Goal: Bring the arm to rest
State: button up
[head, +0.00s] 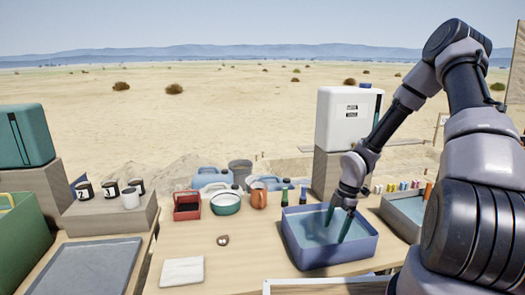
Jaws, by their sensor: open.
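My arm comes in from the right side of the head view and bends down over the table. My gripper (337,222) points down into a blue basin (334,257) that looks to hold water. The two dark green fingers are apart, and nothing shows between them. The fingertips are inside the basin, at or near the water surface; I cannot tell how deep they reach.
On the wooden table (215,255) are a folded white cloth (182,271), a small round item (223,240), a green bowl (225,203), a red tray (187,206) and an orange jug (259,194). Green-topped bottles (284,197) stand behind the basin. A white container (344,118) stands beyond.

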jog(key=s+d+r+m+t+h, duration=0.1)
jog(key=d+r+m+t+h, duration=0.15)
jog(key=r+m, duration=0.7)
jog(key=s+d+r+m+t+h, duration=0.1)
jog(key=d+r+m, duration=0.2)
jog(key=r, duration=1.4)
jog(key=s+a+r+m+t+y, duration=0.1)
jog(key=s+a+r+m+t, duration=0.1)
jog(key=s+r+m, duration=0.4)
jog(key=s+a+r+m+t+y, duration=0.2)
jog(key=s+r+m, duration=0.4)
jog(key=s+r, duration=0.3)
notch_tip(320, 180, up, 4)
jog(key=shift+a+f+m+t, duration=0.2)
jog(key=shift+a+m+t, duration=0.15)
jog(key=shift+a+t, duration=0.1)
